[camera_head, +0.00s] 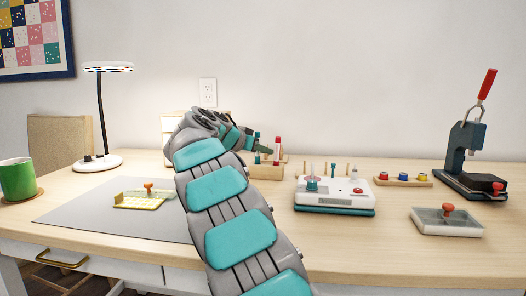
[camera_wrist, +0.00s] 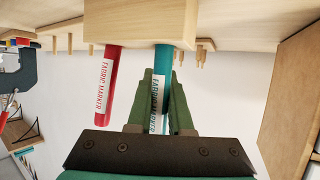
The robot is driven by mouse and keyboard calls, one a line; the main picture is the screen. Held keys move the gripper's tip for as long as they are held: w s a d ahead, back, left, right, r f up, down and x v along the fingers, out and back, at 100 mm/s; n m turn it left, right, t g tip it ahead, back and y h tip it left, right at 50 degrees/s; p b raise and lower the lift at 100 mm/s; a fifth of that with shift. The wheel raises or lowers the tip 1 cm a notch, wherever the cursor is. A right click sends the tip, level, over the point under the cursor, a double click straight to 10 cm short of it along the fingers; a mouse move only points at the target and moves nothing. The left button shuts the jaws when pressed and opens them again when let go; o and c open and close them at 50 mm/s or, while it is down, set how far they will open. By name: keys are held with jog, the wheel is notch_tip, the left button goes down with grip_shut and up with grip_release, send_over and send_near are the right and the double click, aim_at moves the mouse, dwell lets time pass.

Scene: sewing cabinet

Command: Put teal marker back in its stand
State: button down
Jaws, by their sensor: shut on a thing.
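The teal marker (camera_wrist: 162,62) is between the two fingers of my gripper (camera_wrist: 161,85), which is shut on it. In the wrist view, which looks upside down, its end meets the wooden stand (camera_wrist: 150,28); how deep it sits in a hole is hidden. The red marker (camera_wrist: 112,85) stands in the same stand beside it, apart from my fingers. In the head view the stand (camera_head: 267,172) is at the back middle of the table, with the teal marker (camera_head: 257,137) upright above it and my gripper (camera_head: 264,150) close by; the fingertips are hard to make out.
A white device with spools (camera_head: 335,192) stands just right of the stand. Further right are a tray of colored spools (camera_head: 403,180), a press (camera_head: 467,150) and a clear-lidded box (camera_head: 447,222). A lamp (camera_head: 97,162) and grey mat (camera_head: 90,212) lie left.

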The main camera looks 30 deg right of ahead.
jog(key=shift+f+b, duration=0.4)
jog(key=shift+b, duration=0.1)
dwell(0.3)
jog(key=c, duration=0.8)
grip_release()
jog(key=shift+o, duration=0.2)
jog(key=v, duration=0.7)
jog(key=shift+s+a+r, duration=0.2)
jog(key=shift+a, duration=0.1)
